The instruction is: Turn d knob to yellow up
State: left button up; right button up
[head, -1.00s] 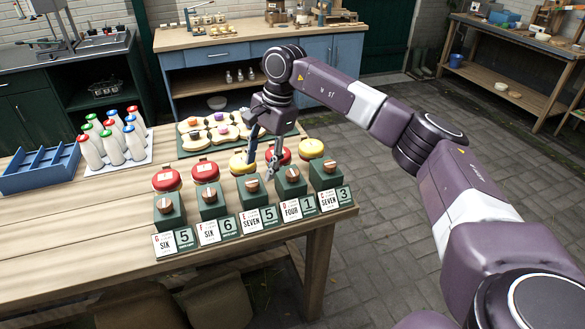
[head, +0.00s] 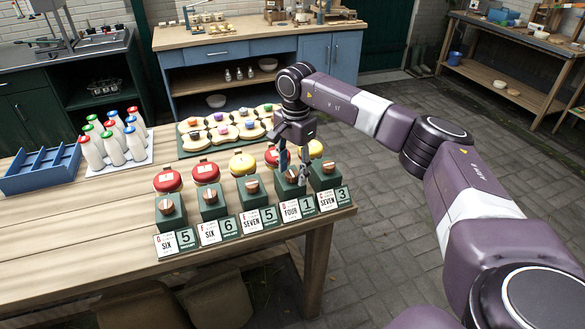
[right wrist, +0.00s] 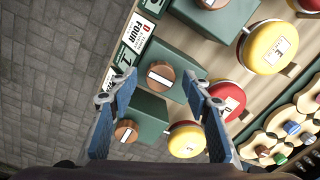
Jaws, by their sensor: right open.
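The D knob (right wrist: 160,75) is a round wooden knob with a pale bar across its face, on a green box. In the right wrist view it sits between the two blue fingers of my open right gripper (right wrist: 161,80), and I see no clear contact. The card beside it (right wrist: 136,38) reads D, FOUR. A red disc marked D (right wrist: 228,99) is behind the box. In the head view my right gripper (head: 294,172) is over the fourth box from the left and partly hides the D knob. My left gripper is not in view.
Similar knobs stand close on both sides, including one at the right end (head: 328,167) and one to the left (head: 252,183). Yellow discs (head: 243,163) and red discs (head: 167,181) stand behind the boxes. Bottles (head: 113,143) and a blue tray (head: 42,167) are at the left.

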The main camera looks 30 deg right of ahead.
jog(key=shift+c, duration=0.3)
jog(key=c, duration=1.1)
jog(key=shift+m, duration=0.4)
jog(key=m, duration=0.3)
jog(key=shift+a+m, duration=0.1)
jog(key=shift+m, duration=0.3)
jog(key=m, duration=0.4)
jog(key=shift+m, duration=0.3)
jog(key=m, duration=0.4)
jog(key=shift+h, duration=0.3)
jog(key=shift+a+r+m+p, duration=0.1)
jog(key=shift+m+p, duration=0.3)
jog(key=shift+m, duration=2.1)
